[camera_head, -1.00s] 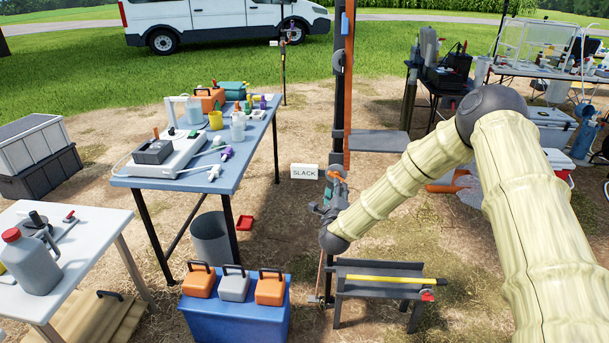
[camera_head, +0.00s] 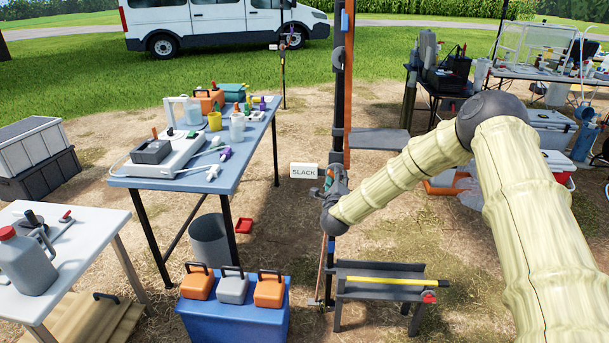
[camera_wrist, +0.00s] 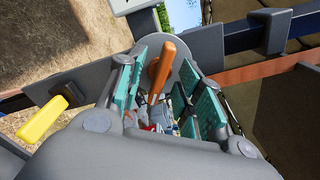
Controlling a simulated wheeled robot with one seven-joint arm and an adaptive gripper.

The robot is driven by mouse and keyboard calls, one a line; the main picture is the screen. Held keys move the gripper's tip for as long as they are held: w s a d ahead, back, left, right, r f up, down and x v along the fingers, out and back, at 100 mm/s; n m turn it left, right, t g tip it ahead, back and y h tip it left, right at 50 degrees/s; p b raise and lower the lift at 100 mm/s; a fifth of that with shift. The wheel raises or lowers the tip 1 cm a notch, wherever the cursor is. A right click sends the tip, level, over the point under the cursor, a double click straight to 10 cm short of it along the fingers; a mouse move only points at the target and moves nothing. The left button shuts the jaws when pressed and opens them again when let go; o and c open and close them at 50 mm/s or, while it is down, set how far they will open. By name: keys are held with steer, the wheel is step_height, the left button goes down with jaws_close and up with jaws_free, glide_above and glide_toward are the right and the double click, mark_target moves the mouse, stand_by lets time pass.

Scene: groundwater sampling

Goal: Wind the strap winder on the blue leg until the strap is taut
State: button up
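The dark post (camera_head: 339,110) with a blue tag (camera_head: 345,23) near its top stands at the picture's centre, an orange strap (camera_head: 348,90) along it. My gripper (camera_head: 330,187) is at the post's lower part and hides most of the winder there. In the wrist view, the winder shows as a grey disc (camera_wrist: 184,72) with an orange handle (camera_wrist: 162,70). The handle lies between my teal-padded fingers, closer to the left one. A gap shows between the handle and the right finger, so the gripper looks open around it. A white sign (camera_head: 304,171) beside the post reads SLACK.
A low dark bench (camera_head: 380,268) with a yellow bar (camera_head: 385,281) stands right of the post's foot. A blue cooler (camera_head: 235,318) with several small cases is at front left. A blue table (camera_head: 255,135) with instruments stands left. Grassy dirt is open behind.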

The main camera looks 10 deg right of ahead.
jaws_close()
steer(key=m+b, duration=1)
steer(key=b, duration=0.5)
steer(key=shift+f, duration=0.15)
stand_by(0.4)
jaws_free()
steer(key=shift+s+a, duration=0.1)
steer(key=shift+s, duration=0.05)
